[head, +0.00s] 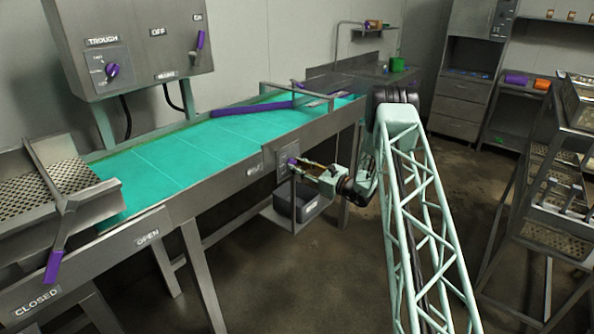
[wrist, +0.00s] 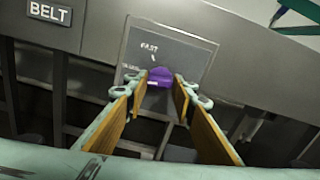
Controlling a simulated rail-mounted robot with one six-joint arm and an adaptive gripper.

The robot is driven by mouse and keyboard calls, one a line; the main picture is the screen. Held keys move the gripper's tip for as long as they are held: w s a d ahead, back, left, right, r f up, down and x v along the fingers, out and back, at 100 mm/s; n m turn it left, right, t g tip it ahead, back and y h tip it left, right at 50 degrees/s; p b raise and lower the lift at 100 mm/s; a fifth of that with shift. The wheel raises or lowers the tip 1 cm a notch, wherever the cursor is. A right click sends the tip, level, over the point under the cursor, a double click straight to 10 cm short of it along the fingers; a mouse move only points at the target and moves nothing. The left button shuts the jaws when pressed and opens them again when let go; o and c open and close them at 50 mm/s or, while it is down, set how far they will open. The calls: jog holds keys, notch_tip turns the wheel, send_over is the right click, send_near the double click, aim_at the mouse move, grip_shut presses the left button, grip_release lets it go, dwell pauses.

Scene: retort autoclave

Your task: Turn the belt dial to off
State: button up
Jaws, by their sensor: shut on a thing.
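The belt dial is a small purple knob (wrist: 160,76) on a grey plate (wrist: 185,48) marked FAST, beside a BELT label (wrist: 49,13) in the wrist view. The other markings on the plate are too small or covered to read. My gripper (wrist: 160,88) has its two fingers on either side of the knob and is shut on it. In the head view my gripper (head: 306,164) reaches left to the dial plate (head: 284,160) on the front side of the conveyor. The knob (head: 293,161) shows small at the fingertips. Its pointing direction cannot be told.
The green conveyor belt (head: 190,150) runs above the dial, with a purple bar (head: 252,108) across it. A TROUGH control box (head: 130,45) is on the wall. A metal rack (head: 545,190) stands at right.

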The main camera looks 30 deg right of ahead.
jog(key=n+b, duration=0.7)
dwell(0.3)
jog(key=shift+b, duration=0.35)
jog(key=o, duration=0.9)
jog(key=shift+s, duration=0.1)
jog(key=shift+v, duration=5.95)
jog(key=shift+r+n, duration=0.1)
jog(key=shift+n, duration=0.2)
